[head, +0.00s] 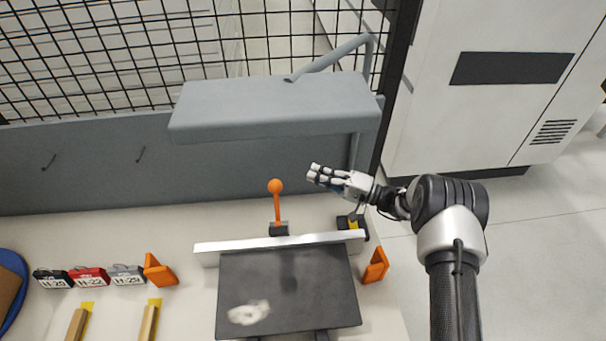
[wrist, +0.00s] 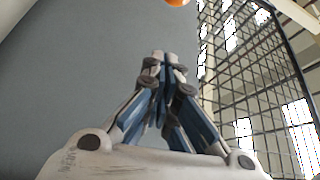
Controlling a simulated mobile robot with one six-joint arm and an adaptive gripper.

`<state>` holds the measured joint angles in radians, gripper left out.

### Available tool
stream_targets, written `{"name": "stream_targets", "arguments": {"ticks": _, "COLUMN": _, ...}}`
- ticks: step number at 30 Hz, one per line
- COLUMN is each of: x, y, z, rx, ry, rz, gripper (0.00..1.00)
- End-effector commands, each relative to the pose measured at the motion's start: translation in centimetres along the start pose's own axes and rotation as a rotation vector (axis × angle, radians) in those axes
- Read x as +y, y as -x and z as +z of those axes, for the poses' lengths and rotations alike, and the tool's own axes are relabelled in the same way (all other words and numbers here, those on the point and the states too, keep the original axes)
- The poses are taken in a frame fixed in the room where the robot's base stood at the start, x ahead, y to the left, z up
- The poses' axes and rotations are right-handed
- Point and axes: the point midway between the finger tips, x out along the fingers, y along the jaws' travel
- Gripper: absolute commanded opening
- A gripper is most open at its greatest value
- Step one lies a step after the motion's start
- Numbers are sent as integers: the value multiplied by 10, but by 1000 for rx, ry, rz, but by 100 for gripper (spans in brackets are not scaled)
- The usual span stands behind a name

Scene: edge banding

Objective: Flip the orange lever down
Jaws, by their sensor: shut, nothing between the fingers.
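The orange lever (head: 276,205) stands upright on a small dark base behind the silver rail, with a round knob on top. My gripper (head: 312,173) is shut and empty, to the right of the knob in the head view and apart from it in the picture. In the wrist view my gripper (wrist: 165,62) shows its fingertips together. The orange knob (wrist: 178,2) is cut off at the top edge there, beyond the fingertips. The lever's shaft is out of the wrist view.
A silver rail (head: 215,246) and a dark plate (head: 285,290) lie in front of the lever. A grey hood (head: 275,105) overhangs behind it. Orange brackets (head: 375,265), labelled boxes (head: 88,277) and wooden strips (head: 148,320) lie around. A black mesh fence (head: 150,50) stands behind.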

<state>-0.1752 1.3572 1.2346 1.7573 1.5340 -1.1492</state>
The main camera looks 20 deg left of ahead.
Motion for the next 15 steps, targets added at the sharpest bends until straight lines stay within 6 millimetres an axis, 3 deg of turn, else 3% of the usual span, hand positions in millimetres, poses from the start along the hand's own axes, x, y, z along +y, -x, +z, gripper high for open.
{"name": "stream_targets", "arguments": {"ticks": 13, "x": -1, "y": -91, "z": 2, "rx": -4, "ry": 0, "rz": -1, "gripper": 0}}
{"name": "stream_targets", "arguments": {"ticks": 15, "x": -1, "y": -89, "z": 8, "rx": 0, "ry": -6, "rz": 2, "gripper": 0}}
